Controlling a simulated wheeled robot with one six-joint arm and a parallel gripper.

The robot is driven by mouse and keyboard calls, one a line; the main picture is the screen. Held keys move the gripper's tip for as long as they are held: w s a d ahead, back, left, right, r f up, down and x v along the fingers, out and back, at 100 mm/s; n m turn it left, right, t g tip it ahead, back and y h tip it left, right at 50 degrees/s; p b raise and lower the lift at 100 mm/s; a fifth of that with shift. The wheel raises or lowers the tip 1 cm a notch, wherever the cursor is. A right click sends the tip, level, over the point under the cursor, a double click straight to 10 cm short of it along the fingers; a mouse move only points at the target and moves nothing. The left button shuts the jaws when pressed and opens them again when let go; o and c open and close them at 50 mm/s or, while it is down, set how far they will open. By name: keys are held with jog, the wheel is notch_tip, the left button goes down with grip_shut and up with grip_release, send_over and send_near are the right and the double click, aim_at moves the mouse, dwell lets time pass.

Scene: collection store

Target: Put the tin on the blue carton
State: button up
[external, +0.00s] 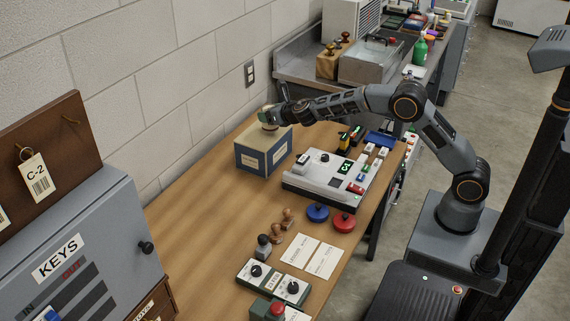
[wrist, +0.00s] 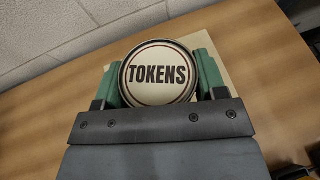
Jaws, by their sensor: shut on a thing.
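The tin is round, with a cream lid reading TOKENS (wrist: 158,75) in the wrist view. My gripper (wrist: 160,80) is shut on it, one green finger on each side. In the external view my gripper (external: 267,116) is at the top of the blue carton (external: 263,158), a blue box with cream edges and a label, standing near the wall. The tin (external: 268,125) shows just below the fingers, over the carton's top. The carton's pale top (wrist: 208,48) shows behind the tin in the wrist view. I cannot tell whether the tin touches the carton.
A grey control panel (external: 318,183) with switches stands right of the carton. Blue (external: 317,212) and red (external: 344,222) round knobs, wooden stamps (external: 282,222) and cards (external: 311,256) lie nearer. A grey key cabinet (external: 85,255) stands at left. The wooden table (external: 205,200) is bare left of the carton.

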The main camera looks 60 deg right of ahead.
jog(key=shift+f+b, duration=0.35)
jog(key=shift+f, duration=0.85)
jog(key=shift+f, duration=0.1)
jog(key=shift+f, duration=0.15)
jog(key=o, duration=1.1)
